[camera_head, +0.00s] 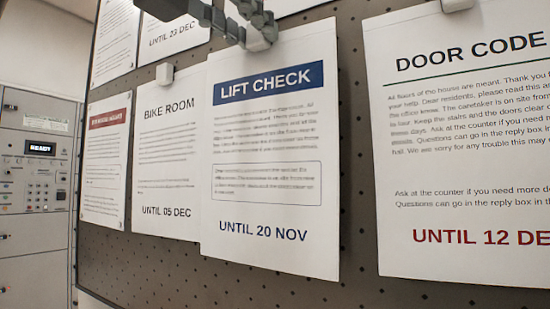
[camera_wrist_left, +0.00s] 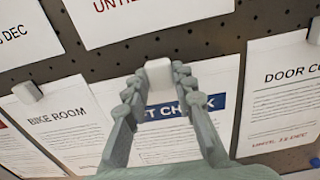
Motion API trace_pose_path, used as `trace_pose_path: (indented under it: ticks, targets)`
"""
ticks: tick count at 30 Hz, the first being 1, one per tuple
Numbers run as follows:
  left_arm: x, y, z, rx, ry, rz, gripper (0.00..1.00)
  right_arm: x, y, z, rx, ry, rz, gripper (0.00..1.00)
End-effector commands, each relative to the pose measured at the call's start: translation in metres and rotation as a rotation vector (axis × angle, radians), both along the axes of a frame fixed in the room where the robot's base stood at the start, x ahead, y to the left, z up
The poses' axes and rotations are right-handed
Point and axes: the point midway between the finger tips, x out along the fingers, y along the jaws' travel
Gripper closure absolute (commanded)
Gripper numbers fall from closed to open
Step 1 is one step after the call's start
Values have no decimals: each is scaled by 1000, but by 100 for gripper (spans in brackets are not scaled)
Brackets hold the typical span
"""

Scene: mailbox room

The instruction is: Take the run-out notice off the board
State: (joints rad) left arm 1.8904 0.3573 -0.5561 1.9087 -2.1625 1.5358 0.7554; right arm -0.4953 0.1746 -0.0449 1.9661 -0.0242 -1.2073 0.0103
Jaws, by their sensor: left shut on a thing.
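The LIFT CHECK notice (camera_head: 270,165), with a blue header and "UNTIL 20 NOV", hangs on the pegboard (camera_head: 160,270) and overlaps the BIKE ROOM notice's right edge. My left gripper (camera_head: 262,30) is at its top edge. In the left wrist view, my left gripper (camera_wrist_left: 158,88) has its fingers on both sides of a white magnet or clip (camera_wrist_left: 158,73) at the notice's top. The fingers hide part of the LIFT CHECK header (camera_wrist_left: 165,108). The BIKE ROOM notice (camera_head: 168,150) reads "UNTIL 05 DEC". The DOOR CODE notice (camera_head: 460,170) reads "UNTIL 12 DE", cut off. My right gripper is out of view.
A notice with a red header (camera_head: 107,165) hangs at the far left. More notices hang above, one reading "UNTIL 23 DEC" (camera_head: 172,35). White magnets (camera_head: 165,73) hold the neighbouring sheets. A grey panel with a READY display (camera_head: 40,148) stands left of the board.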

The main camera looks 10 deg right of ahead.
Motion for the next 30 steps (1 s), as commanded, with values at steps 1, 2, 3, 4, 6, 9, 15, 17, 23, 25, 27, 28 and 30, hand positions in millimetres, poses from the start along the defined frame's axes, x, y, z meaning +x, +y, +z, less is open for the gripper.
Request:
trace_pose_path:
  ticks: [1,2,3,4,6,9,15,17,23,25,27,28,30]
  targets:
    - [-1,1,0,-1,-1,0,100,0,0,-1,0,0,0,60]
    - [-1,1,0,-1,-1,0,100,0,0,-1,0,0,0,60]
    - [-2,1,0,-1,-1,0,100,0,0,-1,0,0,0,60]
    - [-2,2,0,-1,-1,0,100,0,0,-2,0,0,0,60]
    - [-5,4,-1,-1,-1,0,100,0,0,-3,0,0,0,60]
    - [-11,9,-1,-1,0,1,100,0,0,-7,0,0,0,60]
    - [-24,18,-1,-1,-2,1,100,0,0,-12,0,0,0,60]
    - [-28,21,-1,-1,-1,1,100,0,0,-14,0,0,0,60]
    - [-41,30,-1,-1,-2,1,100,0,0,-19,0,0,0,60]
    - [-45,34,-1,-1,-1,1,100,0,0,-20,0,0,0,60]
    - [-50,37,-1,0,-1,1,100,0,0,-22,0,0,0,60]
    - [-52,38,-1,0,-1,1,100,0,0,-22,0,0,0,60]
    - [-55,40,0,-1,-1,0,100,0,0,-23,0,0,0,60]
